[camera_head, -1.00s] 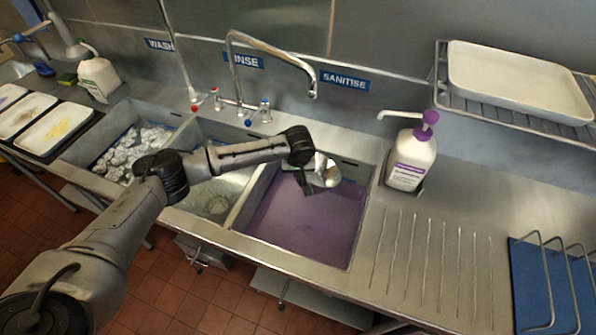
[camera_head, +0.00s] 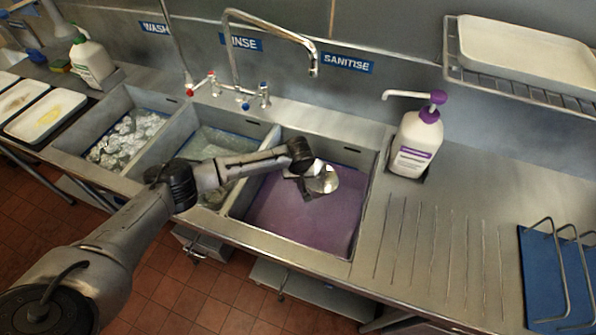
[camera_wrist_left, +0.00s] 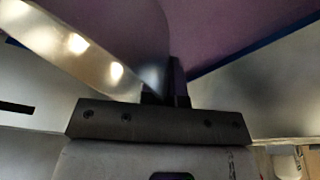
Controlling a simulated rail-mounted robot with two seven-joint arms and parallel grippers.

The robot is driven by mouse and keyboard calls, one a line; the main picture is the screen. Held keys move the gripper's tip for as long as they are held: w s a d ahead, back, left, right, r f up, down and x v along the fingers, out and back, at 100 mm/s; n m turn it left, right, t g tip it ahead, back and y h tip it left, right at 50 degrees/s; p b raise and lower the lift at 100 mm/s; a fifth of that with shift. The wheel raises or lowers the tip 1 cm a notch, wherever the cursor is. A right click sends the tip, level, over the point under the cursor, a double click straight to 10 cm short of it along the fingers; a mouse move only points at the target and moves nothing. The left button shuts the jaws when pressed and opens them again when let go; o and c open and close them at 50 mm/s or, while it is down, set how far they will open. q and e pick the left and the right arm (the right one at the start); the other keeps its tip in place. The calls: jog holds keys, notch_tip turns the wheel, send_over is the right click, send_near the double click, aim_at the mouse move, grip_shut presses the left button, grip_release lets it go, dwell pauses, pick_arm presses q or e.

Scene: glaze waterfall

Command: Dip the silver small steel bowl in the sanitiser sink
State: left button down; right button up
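The silver small steel bowl (camera_head: 324,179) hangs tilted over the back part of the sanitise sink (camera_head: 300,222), which holds purple liquid. My left gripper (camera_head: 306,188) is shut on the bowl's rim. In the left wrist view the bowl (camera_wrist_left: 100,62) fills the upper left, with its rim at my left fingers (camera_wrist_left: 168,88). The purple liquid lies behind it. I cannot tell whether the bowl touches the liquid. My right gripper is not in view.
The rinse sink (camera_head: 215,145) and the wash sink with suds (camera_head: 128,140) lie to the left. A white pump bottle (camera_head: 413,145) stands right of the sanitise sink, beside a clear drainboard (camera_head: 440,240). A tap (camera_head: 275,45) arches behind the sinks.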

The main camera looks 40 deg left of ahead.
aim_at(314, 181)
pick_arm(q)
jog(key=shift+s+d+f+b+x, duration=0.2)
jog(key=shift+b+x, duration=0.45)
jog(key=shift+x, duration=1)
jog(key=shift+s+d+r+b+x, duration=0.1)
jog(key=shift+s+d+b+x, duration=0.35)
jog(key=shift+x, duration=1.2)
jog(key=shift+s+d+f+b+x, duration=0.15)
jog(key=shift+b+x, duration=0.65)
jog(key=shift+x, duration=0.85)
jog(key=shift+r, duration=0.15)
